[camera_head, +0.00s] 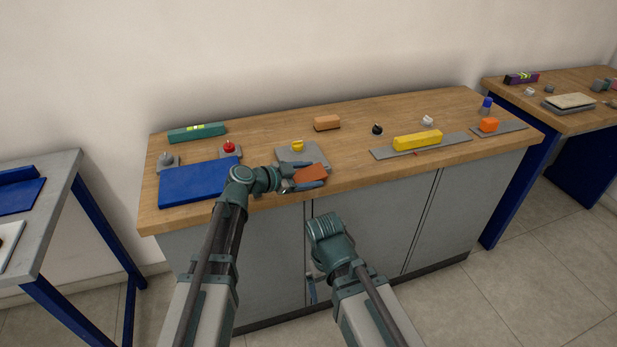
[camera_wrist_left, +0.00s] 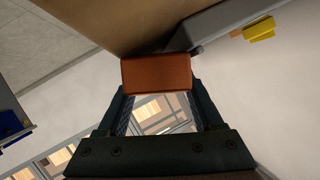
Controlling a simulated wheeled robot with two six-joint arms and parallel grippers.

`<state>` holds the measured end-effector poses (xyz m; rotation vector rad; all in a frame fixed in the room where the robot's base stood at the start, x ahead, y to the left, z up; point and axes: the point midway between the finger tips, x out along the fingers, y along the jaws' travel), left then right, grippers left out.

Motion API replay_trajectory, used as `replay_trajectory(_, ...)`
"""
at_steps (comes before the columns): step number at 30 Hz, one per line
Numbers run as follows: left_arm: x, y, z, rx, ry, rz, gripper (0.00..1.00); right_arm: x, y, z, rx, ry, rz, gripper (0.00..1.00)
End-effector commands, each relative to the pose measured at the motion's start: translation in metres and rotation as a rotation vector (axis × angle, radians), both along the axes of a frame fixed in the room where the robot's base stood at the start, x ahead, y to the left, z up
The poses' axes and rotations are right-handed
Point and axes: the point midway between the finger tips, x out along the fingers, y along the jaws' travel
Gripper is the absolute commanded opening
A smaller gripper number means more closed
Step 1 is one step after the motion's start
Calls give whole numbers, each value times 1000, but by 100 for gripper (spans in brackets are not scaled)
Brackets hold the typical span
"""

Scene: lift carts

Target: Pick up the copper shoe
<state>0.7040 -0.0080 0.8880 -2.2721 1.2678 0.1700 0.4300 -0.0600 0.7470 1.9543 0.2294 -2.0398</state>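The copper shoe (camera_head: 310,173) is a plain reddish-orange block at the front edge of the wooden bench. My left gripper (camera_head: 307,182) has a finger along each side of it. In the left wrist view the copper shoe (camera_wrist_left: 157,72) sits between the two fingertips (camera_wrist_left: 158,92), which close against its sides with no clear gap. The grey plate with a yellow knob (camera_head: 296,152) is just behind it. Whether the block touches the bench is hard to tell. My right gripper (camera_head: 313,290) hangs low before the cabinet, mostly hidden by its own wrist.
A blue panel (camera_head: 196,183) lies left of the left gripper, with a red knob (camera_head: 229,146) behind it. A green level (camera_head: 197,133) and a brown block (camera_head: 326,123) are farther back. A yellow bar (camera_head: 417,140) lies to the right. Bare bench top separates several of these.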

Motion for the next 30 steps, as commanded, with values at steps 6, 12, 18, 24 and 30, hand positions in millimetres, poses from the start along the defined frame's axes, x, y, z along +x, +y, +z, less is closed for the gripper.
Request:
replay_trajectory(6,0,0,0,0,0,0,26,0,0,0,0,0,0,100)
replay_trajectory(12,0,0,0,0,0,0,0,0,0,0,0,0,0,100)
replay_trajectory(18,0,0,1,-4,-1,1,0,0,0,0,0,0,0,100)
replay_trajectory(24,0,0,2,-4,-1,1,0,0,0,1,0,0,0,100)
replay_trajectory(30,0,-6,15,-5,-1,2,0,0,0,14,0,0,0,100)
